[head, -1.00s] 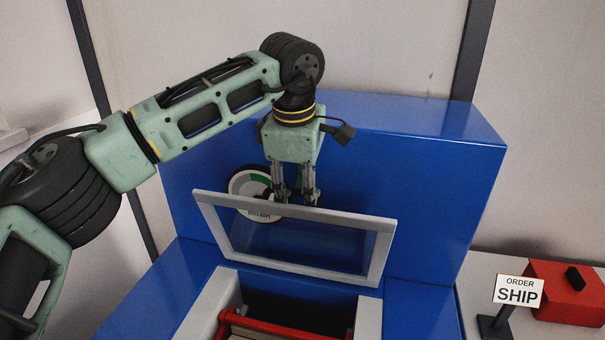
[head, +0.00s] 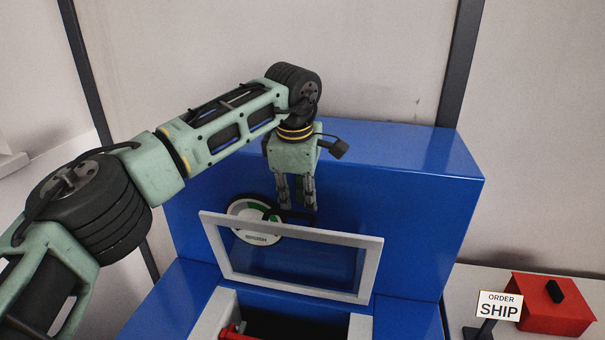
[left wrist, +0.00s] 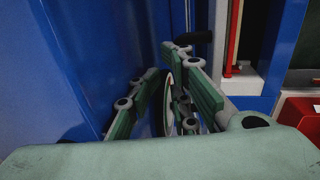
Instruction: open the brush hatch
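The hatch (head: 374,268) is a grey frame with a see-through pane, standing tilted up from the opening in the blue machine. A dark handle bar (head: 291,214) shows at its upper edge. Behind it is a round dial (head: 243,209) with a label that seems to read BRUSH. My left gripper (head: 297,208) points down at the upper edge, close to the handle; I cannot tell whether it touches. In the left wrist view its fingers (left wrist: 168,100) stand apart, with the dial's edge showing between them. My right gripper is out of view.
The blue machine body (head: 420,190) rises behind the hatch. Below is a dark opening with a red part (head: 232,332). At right, a sign reading ORDER SHIP (head: 499,305) stands beside a red box (head: 545,312) on a pale surface.

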